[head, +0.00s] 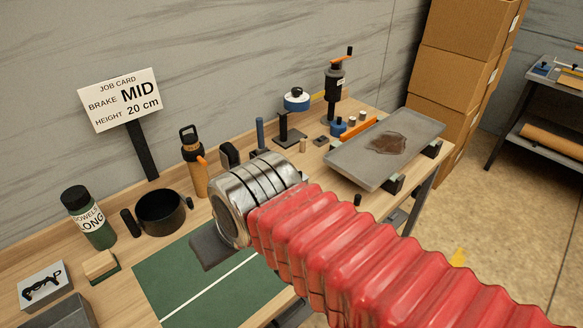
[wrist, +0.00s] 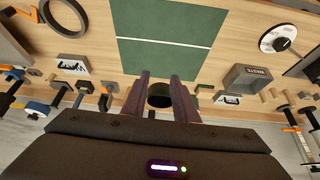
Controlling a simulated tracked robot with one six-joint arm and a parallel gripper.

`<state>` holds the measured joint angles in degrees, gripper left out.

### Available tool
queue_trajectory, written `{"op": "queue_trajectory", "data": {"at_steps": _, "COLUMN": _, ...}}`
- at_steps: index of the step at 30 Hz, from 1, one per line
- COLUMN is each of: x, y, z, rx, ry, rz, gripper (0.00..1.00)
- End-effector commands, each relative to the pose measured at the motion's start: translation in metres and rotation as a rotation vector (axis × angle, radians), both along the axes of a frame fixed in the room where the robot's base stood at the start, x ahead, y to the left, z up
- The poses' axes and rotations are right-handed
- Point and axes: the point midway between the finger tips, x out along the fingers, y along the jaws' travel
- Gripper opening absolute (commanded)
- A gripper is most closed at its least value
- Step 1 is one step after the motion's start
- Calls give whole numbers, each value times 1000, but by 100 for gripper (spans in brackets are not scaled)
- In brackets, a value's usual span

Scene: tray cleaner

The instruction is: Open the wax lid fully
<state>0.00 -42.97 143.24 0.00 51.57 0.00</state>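I cannot pick out the wax lid for certain. A pale round disc (wrist: 278,38) with a dark knob lies at the upper right of the wrist view; its lettering is too small to read. A blue and white round item (head: 297,100) with a dark top stands at the back of the bench in the head view. My gripper (wrist: 161,78) shows its two fingers apart in the wrist view, with nothing held between them. A dark round cup-like thing (wrist: 160,94) shows beyond the gap. In the head view my arm hides most of the gripper.
A green mat (head: 186,276) lies at the bench front. A stained grey tray (head: 365,172) rests at the right. A waste box (wrist: 246,80) shows in the wrist view.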

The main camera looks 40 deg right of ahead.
Motion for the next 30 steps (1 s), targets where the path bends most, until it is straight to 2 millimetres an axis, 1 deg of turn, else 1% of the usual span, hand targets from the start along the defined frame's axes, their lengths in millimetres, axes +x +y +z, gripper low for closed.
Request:
{"op": "queue_trajectory", "data": {"at_steps": 11, "x": 1, "y": -1, "z": 1, "rx": 2, "ry": 1, "rz": -6, "gripper": 26}}
{"op": "queue_trajectory", "data": {"at_steps": 16, "x": 12, "y": -8, "z": 7, "rx": 20, "ry": 15, "rz": -59, "gripper": 26}}
{"op": "queue_trajectory", "data": {"at_steps": 20, "x": 31, "y": -18, "z": 16, "rx": 53, "ry": 38, "rz": -146, "gripper": 26}}
{"op": "queue_trajectory", "data": {"at_steps": 26, "x": 69, "y": -49, "z": 28, "rx": 118, "ry": 78, "rz": -331, "gripper": 26}}
{"op": "queue_trajectory", "data": {"at_steps": 30, "x": 95, "y": -74, "z": 33, "rx": 166, "ry": 102, "rz": -463, "gripper": 26}}
